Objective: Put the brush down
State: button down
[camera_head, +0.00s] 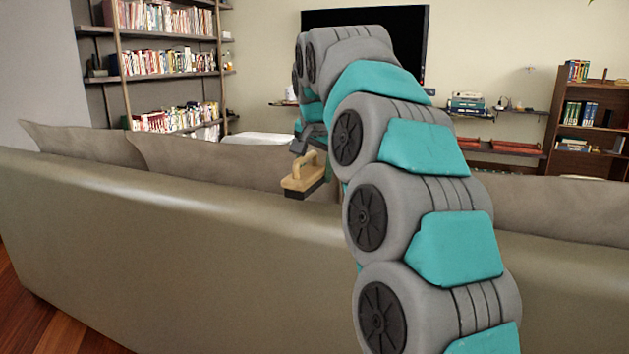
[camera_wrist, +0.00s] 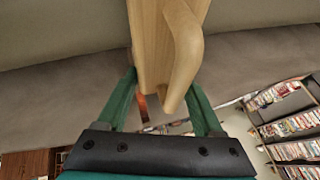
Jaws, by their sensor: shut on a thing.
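The brush (camera_head: 304,176) has a light wooden body with a raised handle and dark bristles on its underside. It hangs in the air at the end of my arm, in front of the sofa's back cushions in the head view. In the wrist view the wooden brush (camera_wrist: 165,45) fills the top middle. My gripper (camera_wrist: 165,85) is shut on the brush, with one green finger on each side of it. In the head view my gripper (camera_head: 308,150) is small and partly hidden by my arm.
A long beige sofa (camera_head: 170,240), seen from behind, crosses the head view. Beyond it are a tall bookshelf (camera_head: 165,65) at left, a dark television (camera_head: 400,45), wall shelves (camera_head: 490,147) and a brown bookcase (camera_head: 590,125) at right. Wooden floor (camera_head: 45,320) shows at lower left.

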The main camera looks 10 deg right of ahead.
aim_at(315, 179)
jog(key=shift+w+f, duration=0.2)
jog(key=shift+w, duration=0.1)
jog(key=shift+f, duration=1.6)
jog(key=shift+c, duration=1.5)
grip_release()
jog(key=shift+f, duration=0.1)
jog(key=shift+s+r, duration=0.15)
jog(key=shift+r, duration=0.2)
jog(key=d+v, duration=0.1)
jog(key=v, duration=1)
jog(key=shift+a+r, duration=0.25)
jog(key=shift+a, duration=0.25)
jog(key=shift+s, duration=0.1)
